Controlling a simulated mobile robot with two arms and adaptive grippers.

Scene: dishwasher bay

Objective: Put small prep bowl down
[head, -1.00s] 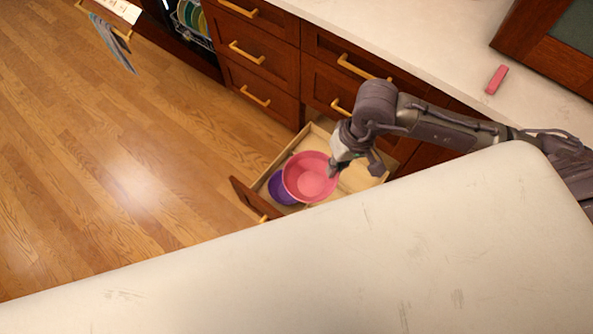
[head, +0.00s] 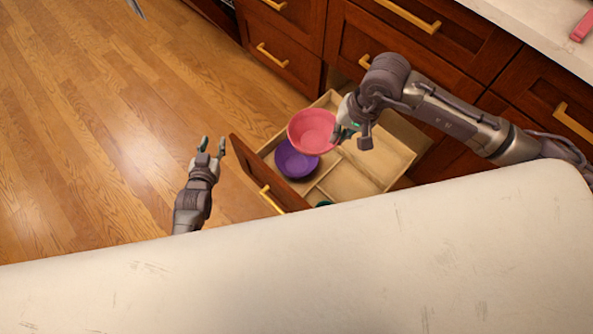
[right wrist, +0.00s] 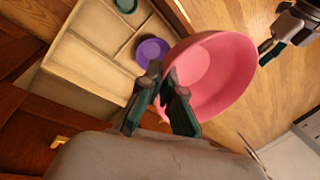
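The pink bowl (head: 312,131) is held tilted above the open drawer (head: 376,163); it also shows large in the right wrist view (right wrist: 222,75). My right gripper (head: 345,131) is shut on the bowl's rim, and its fingers (right wrist: 163,88) pinch the wall in the right wrist view. A purple bowl (head: 296,162) sits in the drawer's front left part, partly covered by the pink bowl in the head view. My left gripper (head: 212,147) is open and empty, left of the drawer front and above the floor.
The drawer has wooden dividers and bare compartments. A teal item (head: 324,204) lies in it, partly hidden by the pale surface (head: 300,270) in the foreground. Closed cabinet drawers (head: 400,45) stand behind. The wood floor (head: 90,150) at left is clear.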

